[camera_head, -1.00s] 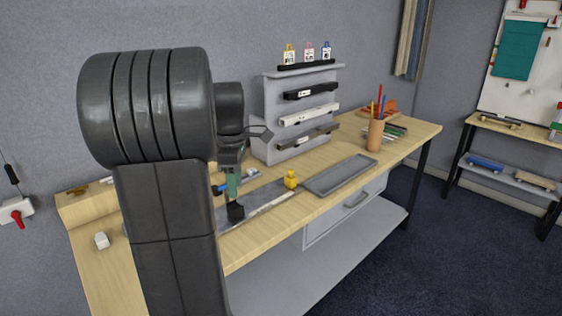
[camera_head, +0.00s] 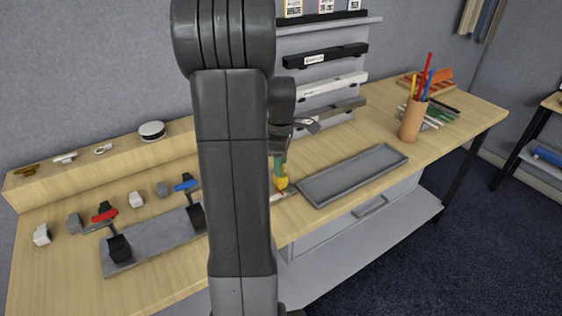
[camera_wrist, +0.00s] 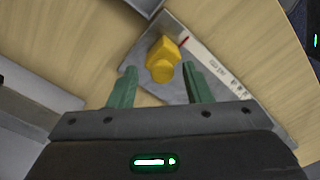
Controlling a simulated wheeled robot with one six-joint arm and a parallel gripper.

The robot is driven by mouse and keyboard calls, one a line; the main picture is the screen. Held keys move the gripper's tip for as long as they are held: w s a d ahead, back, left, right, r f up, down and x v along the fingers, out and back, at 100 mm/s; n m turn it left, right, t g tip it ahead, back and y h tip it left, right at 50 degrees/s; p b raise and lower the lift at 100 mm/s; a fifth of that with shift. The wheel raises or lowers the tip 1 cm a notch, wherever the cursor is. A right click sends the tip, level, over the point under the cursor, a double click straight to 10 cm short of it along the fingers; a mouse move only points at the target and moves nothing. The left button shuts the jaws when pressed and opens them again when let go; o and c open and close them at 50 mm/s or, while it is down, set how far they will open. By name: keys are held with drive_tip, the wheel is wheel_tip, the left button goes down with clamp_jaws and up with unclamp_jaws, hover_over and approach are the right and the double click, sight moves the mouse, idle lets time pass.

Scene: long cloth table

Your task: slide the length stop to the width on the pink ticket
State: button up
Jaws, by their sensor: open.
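The yellow length stop (camera_head: 281,182) sits on the grey metal plate with a pale scale strip; part of the plate is hidden behind my arm. In the wrist view the stop (camera_wrist: 163,58) lies just ahead of and between the two green fingertips, with gaps at both sides. My gripper (camera_head: 279,164) is open and empty, right at the stop in the head view. The scale strip (camera_wrist: 207,60) runs along the plate's right side in the wrist view.
A grey tray (camera_head: 352,176) lies right of the stop. A pencil cup (camera_head: 412,120) stands farther right. At left are a red-handled clamp (camera_head: 104,213), a blue-handled clamp (camera_head: 186,184) and small blocks. The rack (camera_head: 313,90) holds bars behind my arm.

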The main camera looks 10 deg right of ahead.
drive_tip(key=shift+s+a+f, duration=0.1)
clamp_jaws()
drive_tip(key=shift+a, duration=0.1)
drive_tip(key=s+a, duration=0.1)
drive_tip(key=a, duration=0.4)
drive_tip(key=s+a, duration=0.2)
drive_tip(key=a, duration=0.3)
drive_tip(key=s+a, duration=0.2)
drive_tip(key=a, duration=0.2)
drive_tip(key=shift+s+a, duration=0.2)
drive_tip(key=shift+a, duration=0.2)
unclamp_jaws()
